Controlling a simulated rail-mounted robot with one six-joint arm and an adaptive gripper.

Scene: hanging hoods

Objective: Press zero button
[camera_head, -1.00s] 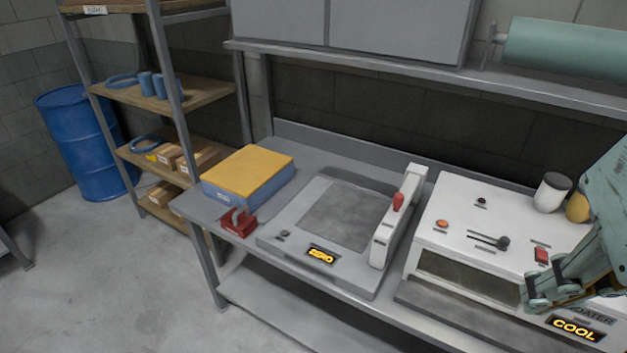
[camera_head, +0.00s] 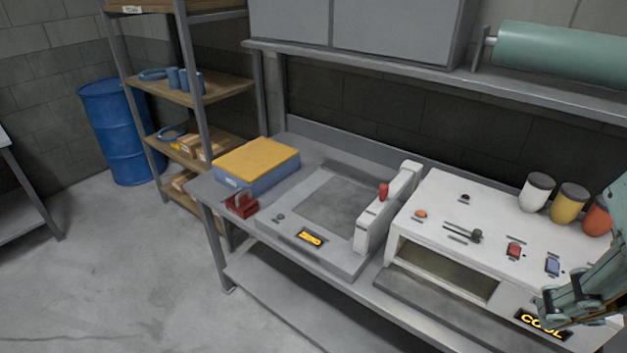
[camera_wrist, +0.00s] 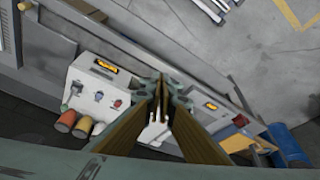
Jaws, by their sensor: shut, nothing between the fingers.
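A flat grey device (camera_head: 263,237) with a square plate lies on the bench. Its front has a small glowing orange display (camera_head: 310,238), whose text is too small to read now, and a small dark round button (camera_head: 279,217) left of it. The display also shows in the wrist view (camera_wrist: 211,106). My gripper (camera_head: 548,306) is at the lower right, in front of the white machine (camera_head: 445,205) and well to the right of the grey device. In the wrist view my gripper (camera_wrist: 163,84) has its fingers together, with nothing seen between them.
The white machine has a "COOL" display (camera_head: 543,323), switches and several jars (camera_head: 569,200) on top. A white lever arm with a red knob (camera_head: 384,190) stands at the device's right. A red tool (camera_head: 241,205) and yellow-topped box (camera_head: 257,165) lie left.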

